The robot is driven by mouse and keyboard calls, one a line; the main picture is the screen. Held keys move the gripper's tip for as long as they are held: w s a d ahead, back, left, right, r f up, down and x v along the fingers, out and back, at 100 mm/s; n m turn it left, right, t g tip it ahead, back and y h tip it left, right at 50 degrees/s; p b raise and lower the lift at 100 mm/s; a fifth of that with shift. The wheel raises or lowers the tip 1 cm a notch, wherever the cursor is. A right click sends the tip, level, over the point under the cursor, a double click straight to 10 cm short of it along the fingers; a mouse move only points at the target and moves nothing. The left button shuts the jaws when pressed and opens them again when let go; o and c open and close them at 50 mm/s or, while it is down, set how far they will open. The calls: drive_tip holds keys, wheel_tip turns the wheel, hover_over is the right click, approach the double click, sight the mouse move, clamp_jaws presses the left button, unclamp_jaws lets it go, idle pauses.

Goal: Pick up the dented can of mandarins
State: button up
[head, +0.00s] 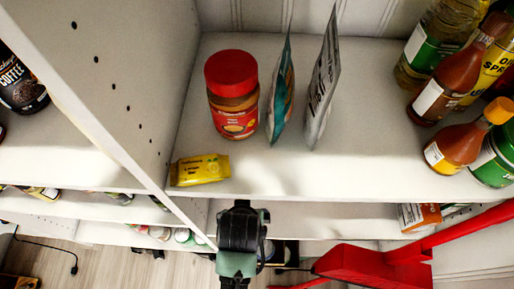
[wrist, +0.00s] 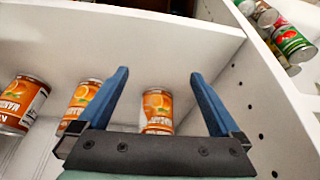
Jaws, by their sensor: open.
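Several orange-labelled cans of mandarins show in the wrist view, in a white shelf bay. One can (wrist: 157,110) stands between the two blue fingers of my gripper (wrist: 158,75). Its side looks uneven, perhaps dented, but I cannot tell for certain. A second can (wrist: 80,98) is just left of the left finger, partly hidden behind it. A third can (wrist: 22,103) is at the far left. My gripper is open, and I see no finger touching the middle can. The palm hides the lower part of the view.
A white side panel with peg holes (wrist: 255,105) runs close to the right finger. More cans (wrist: 290,40) stand beyond it. In the head view, the upper shelf (head: 345,150) holds a red-lidded jar (head: 233,98), a yellow packet (head: 200,169) and a sauce bottle (head: 462,143).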

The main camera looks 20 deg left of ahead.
drive_tip(key=w+a, duration=0.1)
drive_tip(key=w, duration=0.3)
drive_tip(key=w+a, duration=0.1)
drive_tip(key=w, duration=0.1)
drive_tip(key=shift+w+a+r+p, duration=0.1)
drive_tip(key=shift+w+a+p, duration=0.05)
drive_tip(key=shift+a+p, duration=0.2)
drive_tip(key=w, duration=0.2)
drive_tip(key=w+a, duration=0.1)
drive_tip(key=w, duration=0.1)
drive_tip(key=shift+w+a, duration=0.2)
drive_tip(key=shift+w+a+f+p, duration=0.1)
drive_tip(key=shift+w+f+p, duration=0.1)
drive_tip(key=shift+f+p, duration=0.3)
drive_tip(key=shift+f, duration=0.1)
clamp_jaws()
